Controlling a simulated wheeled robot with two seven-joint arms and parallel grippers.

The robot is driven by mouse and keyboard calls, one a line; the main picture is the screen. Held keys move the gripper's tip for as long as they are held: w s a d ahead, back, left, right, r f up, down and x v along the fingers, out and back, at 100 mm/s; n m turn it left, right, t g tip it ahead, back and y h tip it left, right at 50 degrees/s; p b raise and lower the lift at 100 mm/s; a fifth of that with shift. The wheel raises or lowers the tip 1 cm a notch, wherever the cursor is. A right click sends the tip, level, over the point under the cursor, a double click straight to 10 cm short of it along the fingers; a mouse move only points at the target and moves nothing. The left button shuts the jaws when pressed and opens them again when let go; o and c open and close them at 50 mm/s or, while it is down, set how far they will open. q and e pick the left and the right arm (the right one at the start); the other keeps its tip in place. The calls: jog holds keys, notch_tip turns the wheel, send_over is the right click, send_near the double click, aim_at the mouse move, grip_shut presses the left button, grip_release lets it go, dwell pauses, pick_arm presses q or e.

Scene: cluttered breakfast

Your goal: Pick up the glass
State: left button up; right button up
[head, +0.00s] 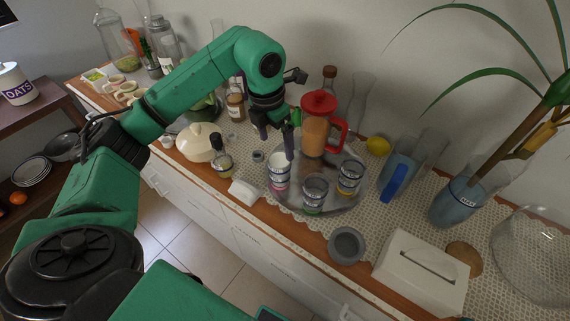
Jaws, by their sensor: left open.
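Three small patterned glasses stand on a round metal tray (337,203). One glass (279,178) is at the left with a pink base, one (315,194) is at the front with a green base, and one (349,178) is at the right with a yellow base. My left gripper (277,147) is open and empty, pointing down. Its fingers appear just above and behind the left glass; I cannot tell the exact gap. My right gripper is not in view.
A red-lidded jug (316,132) stands on the tray close to the right of my gripper. A white butter dish (198,142), small jar (223,163), lemon (378,146), grey bowl (346,245), tissue box (421,272) and blue-handled pitcher (397,177) crowd the counter.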

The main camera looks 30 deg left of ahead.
aim_at(280, 169)
pick_arm(q)
jog(key=f, duration=0.2)
jog(key=f+p, duration=0.1)
jog(key=shift+s+f, duration=0.4)
jog(key=f, duration=0.2)
jog(key=w+f+p, duration=0.1)
jog(key=f, duration=0.1)
jog(key=f+p, duration=0.1)
jog(key=f, duration=0.2)
jog(key=shift+w+d, duration=0.25)
jog(key=shift+f, duration=0.25)
jog(key=shift+c, duration=0.6)
jog(key=c, duration=1.3)
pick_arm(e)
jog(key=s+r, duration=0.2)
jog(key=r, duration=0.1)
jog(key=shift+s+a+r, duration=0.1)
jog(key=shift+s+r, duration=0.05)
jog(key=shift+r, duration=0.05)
pick_arm(q)
jog(key=shift+w+r, duration=0.1)
